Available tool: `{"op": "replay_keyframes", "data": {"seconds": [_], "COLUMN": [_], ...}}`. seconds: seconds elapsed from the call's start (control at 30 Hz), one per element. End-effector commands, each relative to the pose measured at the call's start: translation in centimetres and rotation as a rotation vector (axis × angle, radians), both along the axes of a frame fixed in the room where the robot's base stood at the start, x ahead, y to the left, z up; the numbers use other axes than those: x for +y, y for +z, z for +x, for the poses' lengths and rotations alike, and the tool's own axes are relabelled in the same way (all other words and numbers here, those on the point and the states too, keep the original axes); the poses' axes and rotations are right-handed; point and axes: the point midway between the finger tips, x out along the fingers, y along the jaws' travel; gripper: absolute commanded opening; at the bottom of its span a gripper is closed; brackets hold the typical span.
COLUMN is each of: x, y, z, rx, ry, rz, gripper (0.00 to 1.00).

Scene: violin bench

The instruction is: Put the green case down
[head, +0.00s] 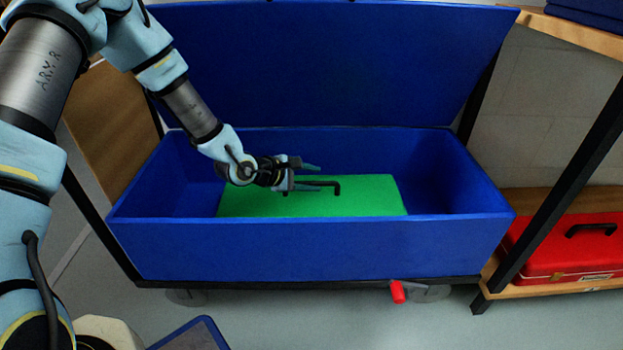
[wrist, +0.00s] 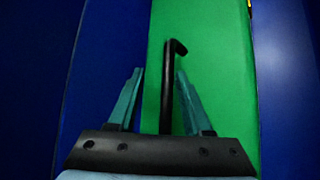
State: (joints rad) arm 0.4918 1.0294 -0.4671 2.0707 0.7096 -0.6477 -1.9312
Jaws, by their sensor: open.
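The green case (head: 375,194) lies flat on the floor of a blue open bin (head: 300,250) in the head view. Its black handle (head: 337,187) sticks up from its top. My gripper (head: 315,177) is low inside the bin, over the left part of the case, with the handle at its fingers. In the wrist view the green case (wrist: 220,90) fills the right of the middle, and the black handle (wrist: 170,85) runs between the two spread teal fingers of my gripper (wrist: 153,100). The handle is nearer the right finger; whether they touch I cannot tell.
The bin's blue lid (head: 320,65) stands open behind it. A red case (head: 570,248) rests on a wooden shelf to the right, behind a dark post (head: 560,165). The bin's floor is bare right of the green case.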

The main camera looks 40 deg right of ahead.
Motion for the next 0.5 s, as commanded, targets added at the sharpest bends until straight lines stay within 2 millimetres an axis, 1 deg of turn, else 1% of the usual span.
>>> {"op": "replay_keyframes", "data": {"seconds": [0.17,0.2,0.5], "x": [0.0,0.9,6.5], "y": [1.5,2.1,5.8], "z": [0.0,0.2,0.5], "rx": [-0.005,0.000,0.001], "ry": [-0.002,0.002,0.003], "rz": [-0.002,0.000,0.000], "gripper": [0.50,0.50,0.50]}}
